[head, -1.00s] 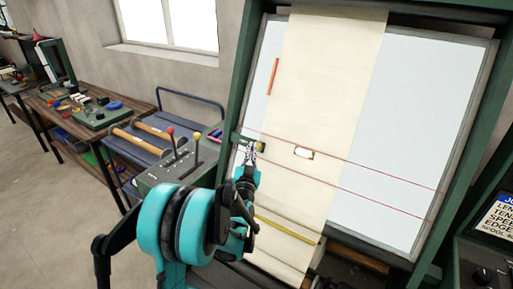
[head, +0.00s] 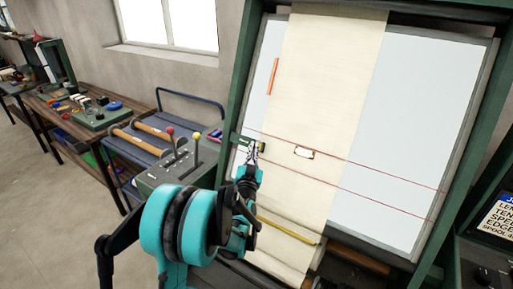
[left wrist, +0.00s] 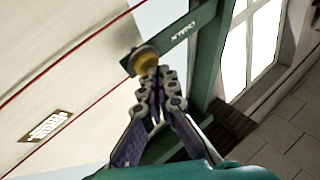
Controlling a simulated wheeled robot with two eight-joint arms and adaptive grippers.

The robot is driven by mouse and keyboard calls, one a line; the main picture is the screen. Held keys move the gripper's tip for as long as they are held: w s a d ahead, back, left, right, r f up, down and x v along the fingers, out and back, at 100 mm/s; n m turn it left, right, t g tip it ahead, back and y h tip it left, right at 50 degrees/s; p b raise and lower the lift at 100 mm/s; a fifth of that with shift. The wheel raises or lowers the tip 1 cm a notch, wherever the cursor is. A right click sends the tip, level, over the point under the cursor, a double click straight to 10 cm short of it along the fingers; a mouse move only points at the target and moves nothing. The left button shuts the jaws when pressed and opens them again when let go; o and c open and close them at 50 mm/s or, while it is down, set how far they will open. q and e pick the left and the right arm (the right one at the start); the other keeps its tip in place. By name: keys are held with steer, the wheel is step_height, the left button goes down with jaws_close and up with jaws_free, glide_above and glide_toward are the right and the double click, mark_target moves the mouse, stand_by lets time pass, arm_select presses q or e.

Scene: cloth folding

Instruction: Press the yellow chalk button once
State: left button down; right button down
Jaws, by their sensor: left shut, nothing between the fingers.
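The yellow chalk button (left wrist: 148,63) is a round knob on a dark green bracket marked CHALK (left wrist: 182,36) in the left wrist view. In the head view the button (head: 262,146) is small, at the left edge of the cream cloth (head: 325,100), and partly hidden by my gripper. My left gripper (left wrist: 156,78) is shut and empty, its fingertips right at the button's near edge. I cannot tell whether they touch it or how far it is pressed. The left gripper also shows in the head view (head: 254,151). My right gripper is out of view.
The cloth hangs over a tilted pale board (head: 425,120) in a green frame, with red lines across it. A grey box with levers (head: 178,165) stands left of my arm. A display (head: 497,220) is at the right edge.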

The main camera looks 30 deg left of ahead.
arm_select(q)
steer(key=shift+w+f, duration=0.1)
steer(key=shift+w, duration=0.1)
steer(key=shift+s, duration=0.15)
stand_by(0.4)
steer(key=shift+s+r, duration=0.4)
steer(key=shift+s, duration=0.25)
steer(key=s, duration=0.1)
steer(key=s+r+p, duration=0.1)
steer(key=s, duration=0.1)
steer(key=s+r, duration=0.1)
steer(key=shift+s+a+r, duration=0.1)
steer(key=shift+s+a, duration=0.1)
steer(key=shift+s, duration=0.05)
stand_by(0.7)
